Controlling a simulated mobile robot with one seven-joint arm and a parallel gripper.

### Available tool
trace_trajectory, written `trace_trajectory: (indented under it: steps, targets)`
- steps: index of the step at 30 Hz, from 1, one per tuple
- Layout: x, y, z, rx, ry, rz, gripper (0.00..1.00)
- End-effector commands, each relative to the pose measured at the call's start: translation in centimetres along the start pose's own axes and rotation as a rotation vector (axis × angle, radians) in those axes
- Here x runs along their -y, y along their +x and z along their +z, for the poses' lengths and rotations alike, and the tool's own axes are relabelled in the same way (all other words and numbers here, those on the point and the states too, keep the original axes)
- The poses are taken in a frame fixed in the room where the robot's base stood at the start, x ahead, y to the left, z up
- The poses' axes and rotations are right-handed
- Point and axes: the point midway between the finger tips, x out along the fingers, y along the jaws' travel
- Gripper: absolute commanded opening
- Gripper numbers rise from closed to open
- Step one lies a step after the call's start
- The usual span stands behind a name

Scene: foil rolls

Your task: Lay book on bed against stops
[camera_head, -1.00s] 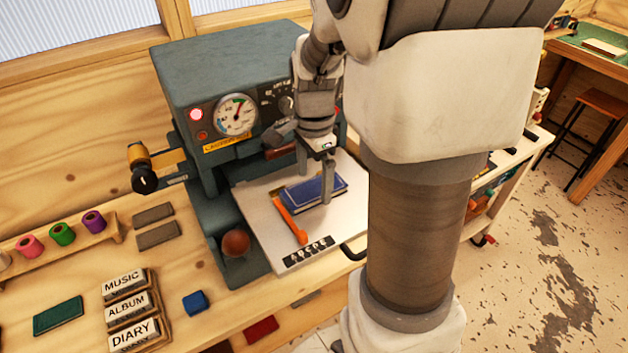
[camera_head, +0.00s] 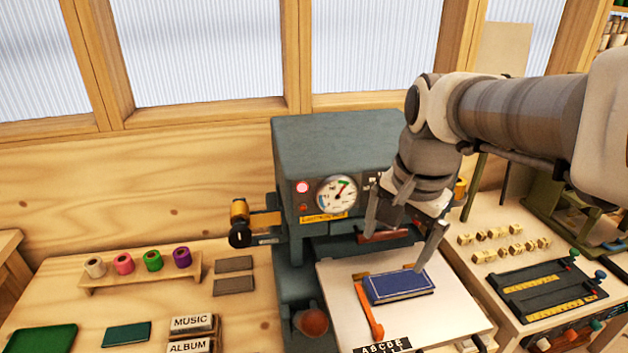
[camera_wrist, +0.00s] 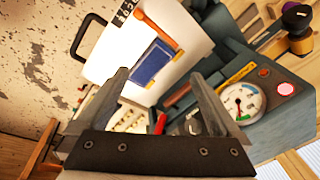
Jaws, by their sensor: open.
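The blue book (camera_head: 398,287) lies flat on the pale bed (camera_head: 345,281) of the grey press. Book and stops look touching or nearly so. My gripper (camera_head: 400,250) is open and empty, above and behind the book. In the wrist view the book (camera_wrist: 152,63) shows beyond the spread fingers (camera_wrist: 160,88), with nothing between them.
The grey press (camera_head: 335,140) with its gauge stands behind the bed. Foil rolls (camera_head: 140,262) sit on a rack at left, near title blocks (camera_head: 192,323). A side table at right holds small brass type (camera_head: 500,240) and a dark tray (camera_head: 540,290).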

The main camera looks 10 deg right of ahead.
Motion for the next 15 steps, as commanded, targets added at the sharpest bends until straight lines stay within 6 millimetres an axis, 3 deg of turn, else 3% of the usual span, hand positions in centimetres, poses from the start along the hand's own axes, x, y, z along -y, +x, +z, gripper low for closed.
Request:
trace_trajectory:
  steps: [6, 10, 15]
  targets:
    - [-1.3, -1.2, 5.4, -0.132, -0.505, -0.103, 1.00]
    - [-2.0, -1.2, 7.4, -0.209, -0.730, -0.127, 1.00]
    - [-2.5, -1.1, 8.7, -0.264, -0.884, -0.132, 1.00]
